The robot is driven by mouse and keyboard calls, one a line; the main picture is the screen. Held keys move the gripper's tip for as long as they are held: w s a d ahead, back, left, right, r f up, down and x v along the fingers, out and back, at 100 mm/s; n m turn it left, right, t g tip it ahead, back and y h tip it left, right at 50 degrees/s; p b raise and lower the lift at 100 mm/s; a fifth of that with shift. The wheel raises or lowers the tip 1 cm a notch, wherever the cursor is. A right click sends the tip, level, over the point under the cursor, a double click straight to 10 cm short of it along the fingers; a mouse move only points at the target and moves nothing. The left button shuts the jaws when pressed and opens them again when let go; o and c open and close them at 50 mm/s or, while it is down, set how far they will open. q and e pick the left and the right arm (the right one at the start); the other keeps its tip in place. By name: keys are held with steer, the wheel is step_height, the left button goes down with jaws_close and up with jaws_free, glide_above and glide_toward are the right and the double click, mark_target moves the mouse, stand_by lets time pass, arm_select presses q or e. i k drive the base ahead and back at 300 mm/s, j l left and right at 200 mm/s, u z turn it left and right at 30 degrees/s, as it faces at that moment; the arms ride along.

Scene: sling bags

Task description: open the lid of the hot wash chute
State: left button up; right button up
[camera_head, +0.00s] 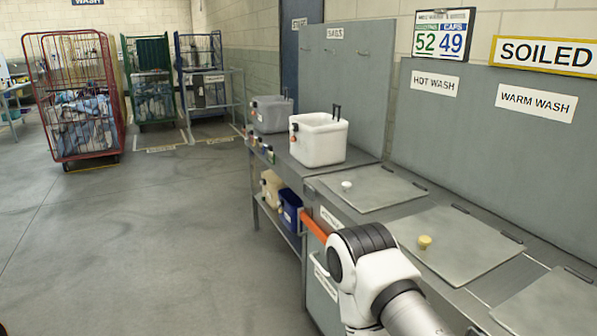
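The nearest lid to the hot wash sign (434,84) is a flat grey-green lid (378,192) with a white knob (346,185). It lies shut on the counter, with dark hinges on its wall side. A second shut lid (465,247) with a yellow knob (425,241) lies nearer, towards the warm wash sign (536,102). My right arm reaches in from the bottom right, its wrist in front of the counter's front edge and below the lids. My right gripper's fingers are hidden or out of view. My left gripper is not in view.
A white bin (318,139) and a grey bin (271,114) stand beyond the lids. An orange bar (314,226) shows beside my wrist; I cannot tell what it belongs to. A red cage trolley (113,100) stands far left. The floor left of the counter is clear.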

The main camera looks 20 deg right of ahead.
mark_target(367, 189)
steer(key=i+j+z, duration=0.1)
steer(key=i+z, duration=0.3)
steer(key=i+j+z, duration=0.25)
steer(key=i+z, duration=0.15)
steer(key=i, duration=0.15)
steer(key=i+j+z, duration=0.4)
